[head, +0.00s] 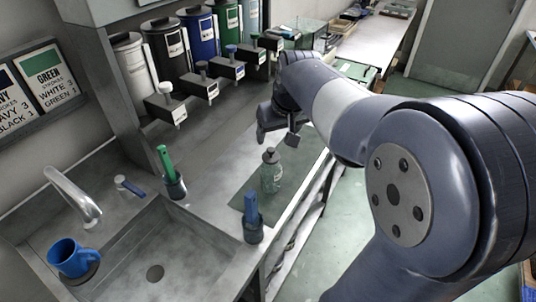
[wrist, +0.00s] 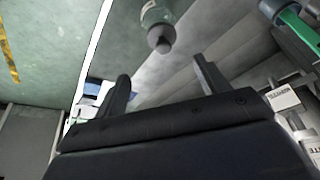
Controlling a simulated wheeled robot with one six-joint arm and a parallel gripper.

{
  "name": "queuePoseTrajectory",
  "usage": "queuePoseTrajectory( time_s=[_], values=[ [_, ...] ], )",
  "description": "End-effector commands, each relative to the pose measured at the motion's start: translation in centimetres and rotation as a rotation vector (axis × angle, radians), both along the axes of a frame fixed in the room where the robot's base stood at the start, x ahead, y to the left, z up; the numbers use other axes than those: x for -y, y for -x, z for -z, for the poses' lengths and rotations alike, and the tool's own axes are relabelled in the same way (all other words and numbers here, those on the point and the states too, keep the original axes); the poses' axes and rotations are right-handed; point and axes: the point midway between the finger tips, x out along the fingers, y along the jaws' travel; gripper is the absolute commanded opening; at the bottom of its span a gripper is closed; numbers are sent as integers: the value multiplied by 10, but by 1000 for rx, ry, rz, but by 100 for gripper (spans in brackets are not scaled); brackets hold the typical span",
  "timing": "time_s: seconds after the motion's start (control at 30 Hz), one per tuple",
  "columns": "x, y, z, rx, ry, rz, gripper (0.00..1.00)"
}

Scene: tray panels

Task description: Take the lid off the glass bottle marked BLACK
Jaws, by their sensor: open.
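A clear greenish glass bottle (head: 270,179) with a dark grey rounded lid (head: 271,155) stands upright on a dark mat (head: 248,192) on the counter. Its label is too small to read. The lid is on the bottle. My gripper (head: 278,138) is open and empty, just above and beyond the lid, with a gap to it. In the wrist view, the bottle (wrist: 155,14) and its lid (wrist: 161,43) show at the top, beyond the gap between the two fingers of my gripper (wrist: 163,80).
A blue-handled brush (head: 251,207) stands in a dark cup in front of the bottle. A green-handled brush (head: 166,161) stands in another cup to its left. A sink (head: 130,232), a blue mug (head: 70,260) and a faucet (head: 75,195) are at left. Paint dispensers (head: 165,105) line the back.

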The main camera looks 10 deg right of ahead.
Motion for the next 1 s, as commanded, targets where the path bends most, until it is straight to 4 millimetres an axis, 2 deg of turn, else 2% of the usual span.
queuePoseTrajectory(
  time_s=[0.1,0.37,0.63,0.8,1.0],
  values=[
    [-1,-7,19,-4,0,0,70],
    [-3,-13,40,-1,1,0,70],
    [-10,-17,78,-2,1,1,70],
    [-10,-21,86,1,1,2,70],
    [-10,-21,86,1,1,2,69]
  ],
)
